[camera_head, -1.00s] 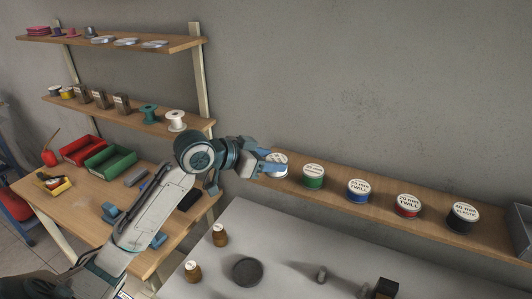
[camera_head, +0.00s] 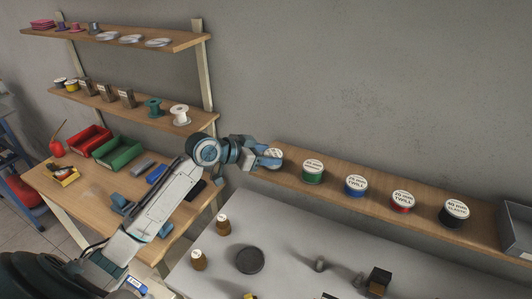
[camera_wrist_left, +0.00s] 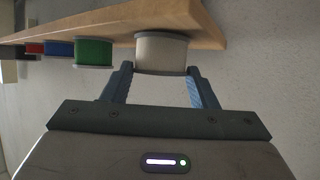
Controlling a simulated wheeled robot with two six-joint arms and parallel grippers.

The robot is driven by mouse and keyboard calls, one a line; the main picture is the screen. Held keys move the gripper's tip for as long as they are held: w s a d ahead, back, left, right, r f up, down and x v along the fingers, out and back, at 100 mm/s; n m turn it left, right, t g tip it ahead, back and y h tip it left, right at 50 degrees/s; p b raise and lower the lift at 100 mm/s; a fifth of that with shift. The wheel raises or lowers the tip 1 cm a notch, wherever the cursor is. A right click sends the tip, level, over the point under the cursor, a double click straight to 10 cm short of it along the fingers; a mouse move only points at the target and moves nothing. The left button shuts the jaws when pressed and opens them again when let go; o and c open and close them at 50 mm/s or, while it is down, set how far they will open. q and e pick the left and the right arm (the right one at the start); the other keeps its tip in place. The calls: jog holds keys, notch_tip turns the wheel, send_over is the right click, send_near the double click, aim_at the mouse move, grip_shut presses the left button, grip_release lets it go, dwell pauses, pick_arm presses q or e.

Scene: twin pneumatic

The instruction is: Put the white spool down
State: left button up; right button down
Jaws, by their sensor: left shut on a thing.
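The white spool (camera_head: 274,154) is at the left end of the wooden wall shelf, in line with the labelled spools. My left gripper (camera_head: 266,159) reaches it from the left and is shut on it. In the left wrist view, which looks upside down, the white spool (camera_wrist_left: 161,52) sits between the two blue fingers (camera_wrist_left: 160,80), with its base at the shelf surface (camera_wrist_left: 120,26). It looks upright and seems to touch the shelf. The fingers partly hide it in the head view. My right gripper is not in view.
A green spool (camera_head: 313,171) stands beside the white one, then blue (camera_head: 355,186), red (camera_head: 402,202) and black (camera_head: 454,213) ones. Another white spool (camera_head: 180,115) is on the left rack. Below lies a grey table (camera_head: 300,235) with small jars. A grey bin (camera_head: 515,229) is at the right.

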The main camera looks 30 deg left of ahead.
pick_arm(q)
jog(key=o, duration=0.6)
jog(key=shift+f, duration=0.2)
jog(key=o, duration=0.4)
jog(key=shift+o, duration=0.2)
jog(key=shift+r, duration=0.1)
jog(key=shift+r, duration=0.1)
jog(key=shift+s+a+r+p, duration=0.25)
jog(key=shift+s+p, duration=0.05)
jog(key=shift+s, duration=0.05)
jog(key=p+v, duration=0.2)
jog(key=v, duration=0.9)
jog(key=shift+s, duration=0.1)
